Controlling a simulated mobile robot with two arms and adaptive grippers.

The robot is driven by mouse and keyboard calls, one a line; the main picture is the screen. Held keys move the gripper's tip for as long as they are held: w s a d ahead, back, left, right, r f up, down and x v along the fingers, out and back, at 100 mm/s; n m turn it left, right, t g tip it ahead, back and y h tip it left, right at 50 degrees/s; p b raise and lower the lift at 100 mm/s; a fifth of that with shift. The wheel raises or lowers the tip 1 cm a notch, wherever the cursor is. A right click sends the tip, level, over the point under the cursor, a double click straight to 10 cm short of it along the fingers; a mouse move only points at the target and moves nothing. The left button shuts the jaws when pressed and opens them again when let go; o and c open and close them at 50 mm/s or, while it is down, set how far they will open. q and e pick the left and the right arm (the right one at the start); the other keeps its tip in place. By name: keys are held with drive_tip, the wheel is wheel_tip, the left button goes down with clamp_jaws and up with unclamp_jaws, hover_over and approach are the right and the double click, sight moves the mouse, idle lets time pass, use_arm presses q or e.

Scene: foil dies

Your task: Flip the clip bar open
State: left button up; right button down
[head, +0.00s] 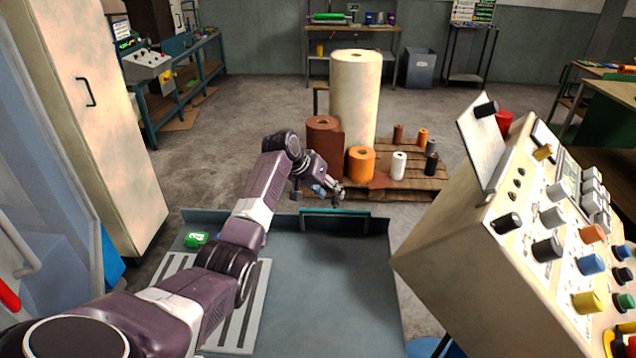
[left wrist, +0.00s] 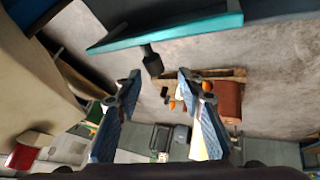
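The clip bar appears to be the teal-edged dark bar (head: 350,212) along the far edge of the grey worktable. In the left wrist view the bar (left wrist: 185,31) crosses the top, with a short dark tab (left wrist: 152,62) sticking out from it. My left gripper (head: 335,192) is just above and beside the bar in the head view. In the left wrist view my left gripper (left wrist: 159,80) is open, its blue-padded fingers apart with nothing between them. The tab lies near the gap between the fingertips; I see no contact. My right gripper is not in view.
A beige control panel (head: 470,240) with knobs stands close on the right. A green object (head: 196,239) lies on the worktable (head: 330,290) at left, near a slatted grate. Beyond the table, foil rolls stand on a wooden pallet (head: 415,180). The table's middle is clear.

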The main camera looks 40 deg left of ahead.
use_arm(q)
drive_tip(key=v, duration=0.7)
drive_tip(key=shift+s+r, duration=0.2)
drive_tip(key=shift+s, duration=0.05)
